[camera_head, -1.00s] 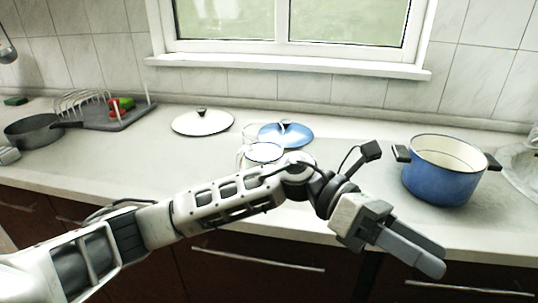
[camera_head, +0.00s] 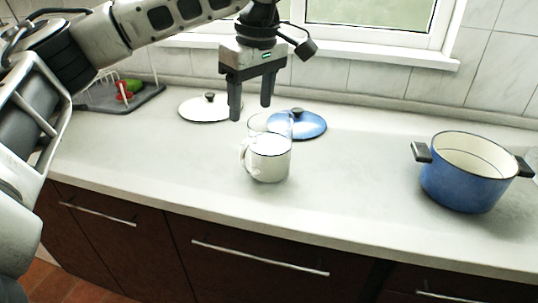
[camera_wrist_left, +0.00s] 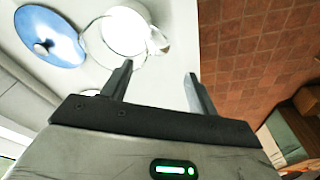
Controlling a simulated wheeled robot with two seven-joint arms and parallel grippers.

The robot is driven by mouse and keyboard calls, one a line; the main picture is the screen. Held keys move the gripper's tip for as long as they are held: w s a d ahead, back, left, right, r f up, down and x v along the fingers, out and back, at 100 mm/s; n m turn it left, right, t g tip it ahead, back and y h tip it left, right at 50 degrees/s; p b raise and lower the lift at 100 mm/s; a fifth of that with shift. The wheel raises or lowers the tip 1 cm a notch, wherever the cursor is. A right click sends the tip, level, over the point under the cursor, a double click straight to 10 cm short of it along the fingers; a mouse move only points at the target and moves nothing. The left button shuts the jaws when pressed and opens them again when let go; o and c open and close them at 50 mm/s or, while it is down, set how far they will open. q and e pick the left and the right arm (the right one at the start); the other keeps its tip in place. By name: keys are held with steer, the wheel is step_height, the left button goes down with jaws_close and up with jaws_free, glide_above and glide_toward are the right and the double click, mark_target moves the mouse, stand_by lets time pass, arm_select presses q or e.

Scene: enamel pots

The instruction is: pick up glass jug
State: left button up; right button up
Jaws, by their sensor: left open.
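The clear glass jug (camera_head: 283,122) stands on the counter just behind a white enamel mug (camera_head: 268,162), which hides its lower part. In the left wrist view the jug (camera_wrist_left: 92,46) shows as a faint round outline beside the white mug (camera_wrist_left: 125,30). My left gripper (camera_head: 251,110) points down above and slightly left of the jug, jaws apart with nothing between them. Its fingers also show in the left wrist view (camera_wrist_left: 159,70), with the mug and jug beyond the left finger. My right gripper is not in view.
A blue lid (camera_head: 310,126) lies close behind and right of the jug, and a white lid (camera_head: 195,110) lies to the left. A blue pot (camera_head: 462,185) stands at the right. A dish rack (camera_head: 140,99) is at the back left. The counter front (camera_head: 350,190) is clear.

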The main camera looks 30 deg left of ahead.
arm_select(q)
glide_above(247, 143)
steer(key=d, duration=0.1)
step_height(247, 143, down, 5)
steer(key=shift+r, duration=0.1)
steer(key=shift+a+f+p, duration=0.2)
steer(key=shift+a+f, duration=0.05)
steer(key=shift+f, duration=1.1)
steer(key=shift+a+f+p, duration=0.15)
steer(key=shift+a+f, duration=0.1)
steer(key=shift+f, duration=1.05)
jaws_close()
steer(key=shift+r, duration=0.15)
